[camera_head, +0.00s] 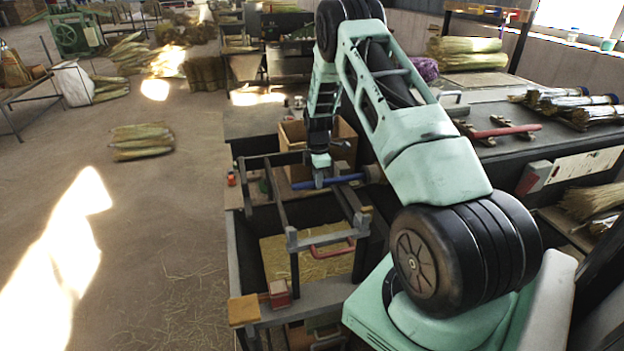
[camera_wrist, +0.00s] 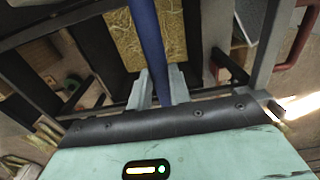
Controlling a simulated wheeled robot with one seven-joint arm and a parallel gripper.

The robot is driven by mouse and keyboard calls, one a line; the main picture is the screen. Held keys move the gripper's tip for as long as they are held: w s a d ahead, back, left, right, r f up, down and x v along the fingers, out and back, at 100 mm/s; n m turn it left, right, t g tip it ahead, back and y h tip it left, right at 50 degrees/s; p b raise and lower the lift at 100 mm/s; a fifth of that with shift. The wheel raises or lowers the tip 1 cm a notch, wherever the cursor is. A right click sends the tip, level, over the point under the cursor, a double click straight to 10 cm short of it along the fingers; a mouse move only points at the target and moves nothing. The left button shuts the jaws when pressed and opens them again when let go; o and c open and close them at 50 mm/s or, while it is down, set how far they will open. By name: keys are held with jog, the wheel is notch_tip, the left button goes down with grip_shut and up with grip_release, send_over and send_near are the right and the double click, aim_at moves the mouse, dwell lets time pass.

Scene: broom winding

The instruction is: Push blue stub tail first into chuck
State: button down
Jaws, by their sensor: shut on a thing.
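The blue stub (camera_head: 335,181) is a slim blue rod lying roughly level across the dark metal frame. My gripper (camera_head: 319,180) reaches down from above and is shut on it near its left part. In the wrist view the blue stub (camera_wrist: 148,35) runs up from between the two grey fingers of my gripper (camera_wrist: 158,90) to the top edge. The right end of the stub meets or lies close to a round grey-brown part (camera_head: 375,173), which may be the chuck. Whether the stub's end is inside it cannot be told.
A wooden box (camera_head: 345,150) stands just behind the gripper. Red clamps (camera_head: 503,131) and straw bundles (camera_head: 575,105) lie on the right bench. The floor at left is mostly open.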

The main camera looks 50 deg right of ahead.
jog(key=shift+s+d+b, duration=0.2)
jog(key=shift+s+d, duration=0.4)
jog(key=shift+d, duration=0.35)
jog(key=shift+s+d+b, duration=0.2)
jog(key=shift+s+d, duration=0.35)
jog(key=shift+d, duration=0.45)
jog(key=shift+s+d+b, duration=0.2)
jog(key=shift+s+d, duration=0.4)
jog(key=shift+d, duration=0.35)
jog(key=shift+s+d, duration=0.1)
jog(key=shift+d, duration=0.05)
jog(key=c, duration=1.2)
grip_release()
notch_tip(320, 180, up, 17)
jog(key=b, duration=0.5)
jog(key=shift+r+b, duration=0.2)
jog(key=shift+b, duration=0.1)
